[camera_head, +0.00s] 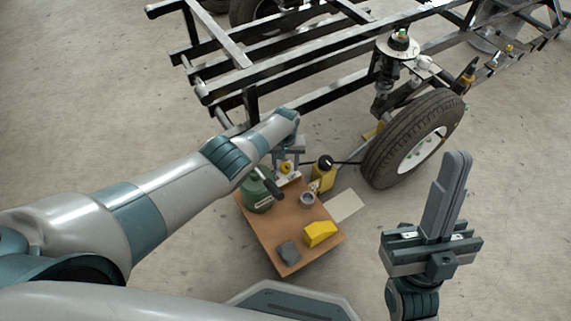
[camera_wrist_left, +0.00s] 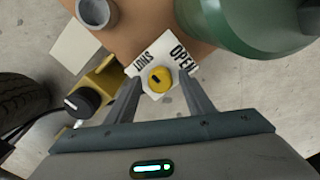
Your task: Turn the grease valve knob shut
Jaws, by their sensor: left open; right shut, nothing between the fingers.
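The round yellow valve knob (camera_wrist_left: 160,79) sits on a white label plate (camera_wrist_left: 150,56) marked SHUT and OPEN in the left wrist view. A short dark mark shows on its face, nearer the SHUT side. In the head view the knob (camera_head: 285,168) is small and partly framed by my left gripper (camera_head: 287,158). In the left wrist view the open fingers of that gripper (camera_wrist_left: 160,86) lie on either side of the knob; I cannot tell whether they touch it. My right gripper (camera_head: 457,160) is shut and empty, fingers up, well right of the table.
A brown table (camera_head: 270,238) carries a green canister (camera_head: 256,195), a grey ring (camera_head: 307,198), a yellow block (camera_head: 320,234) and a grey block (camera_head: 289,251). A yellow unit with a black cap (camera_head: 325,163) stands close right of the knob. A tire (camera_head: 400,140) and black frame lie behind.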

